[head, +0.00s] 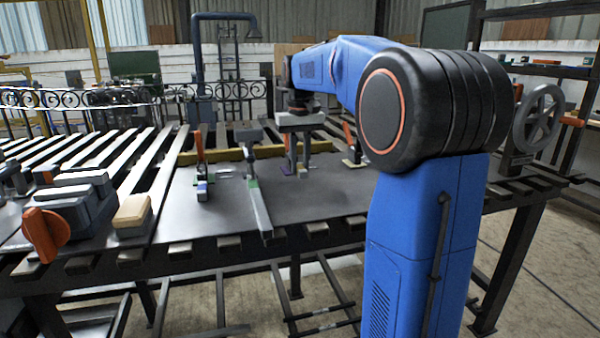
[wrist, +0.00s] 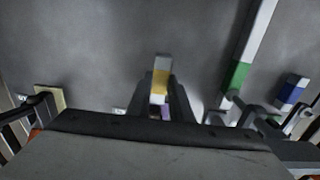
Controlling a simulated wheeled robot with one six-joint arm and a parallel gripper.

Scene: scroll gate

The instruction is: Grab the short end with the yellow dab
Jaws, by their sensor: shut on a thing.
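A short grey bar end with a yellow dab (wrist: 161,82) lies between the dark fingers of my gripper (wrist: 164,98) in the wrist view. Its grey tip sticks out past the fingers. A white and a purple patch show nearer the palm. My gripper is shut on this short end, low over the dark metal table top. In the head view, my gripper (head: 297,164) points down at the table, and the held end is too small to make out clearly.
A longer pale bar with a green band (wrist: 238,75) lies to the right, also seen in the head view (head: 258,205). A blue-banded piece (wrist: 292,91) is farther right. An orange-handled clamp (head: 200,150) and a grey-orange tool (head: 75,215) stand left on the table.

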